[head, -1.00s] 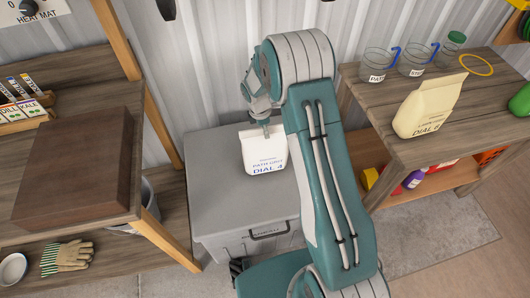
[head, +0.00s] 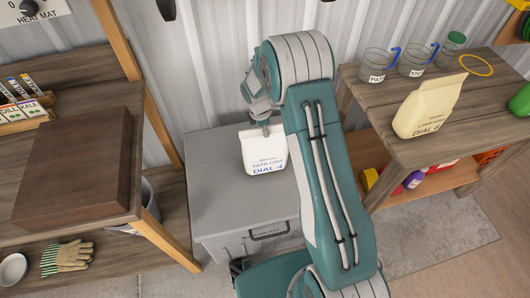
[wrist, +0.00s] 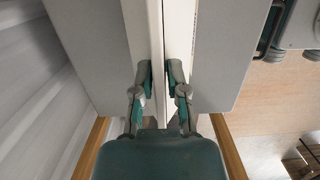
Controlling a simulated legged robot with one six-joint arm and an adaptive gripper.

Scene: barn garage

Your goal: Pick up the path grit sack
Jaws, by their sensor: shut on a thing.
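The path grit sack (head: 264,152) is a white bag with "PATH GRIT" and "DIAL 4" printed on its front. It stands upright over the grey lidded box (head: 225,200) in the head view; I cannot tell whether its base touches the lid. My gripper (head: 266,128) is at the top edge of the sack, coming from above and behind. In the wrist view my gripper (wrist: 159,75) has its two fingers on either side of the pale sack top (wrist: 155,30), shut on it. My arm hides the right part of the box.
A cream sack (head: 430,105) marked "DIAL" stands on the right wooden bench (head: 380,130), with glass cups behind it. The left bench holds a brown box (head: 72,165) and seed packets. Gloves (head: 66,257) lie on its lower shelf. A corrugated wall stands close behind.

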